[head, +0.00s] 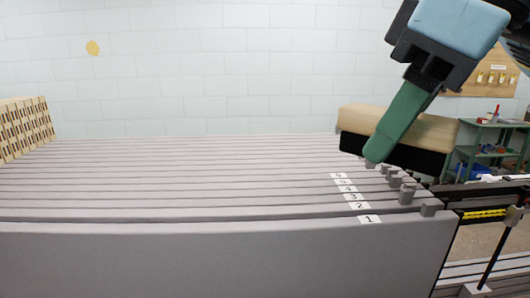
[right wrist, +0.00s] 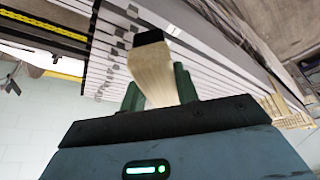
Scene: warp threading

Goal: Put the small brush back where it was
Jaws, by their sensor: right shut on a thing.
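The small brush (head: 432,128) has a pale wooden body and a black lower side. My right gripper (head: 394,127) comes down from the upper right in the head view and is shut on it. One green finger lies across its near side. In the right wrist view the brush (right wrist: 152,75) stands out between the two green fingers (right wrist: 157,88), with its dark end pointing away. It is above the right end of the grey slats; I cannot tell whether it touches them. My left gripper is not in view.
Long grey slats (head: 200,250) with number labels (head: 360,205) and small pegs at their right ends fill the foreground. A patterned wooden block (head: 25,128) is at the left. A green shelf (head: 488,150) and a pegboard (head: 487,78) stand behind at the right.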

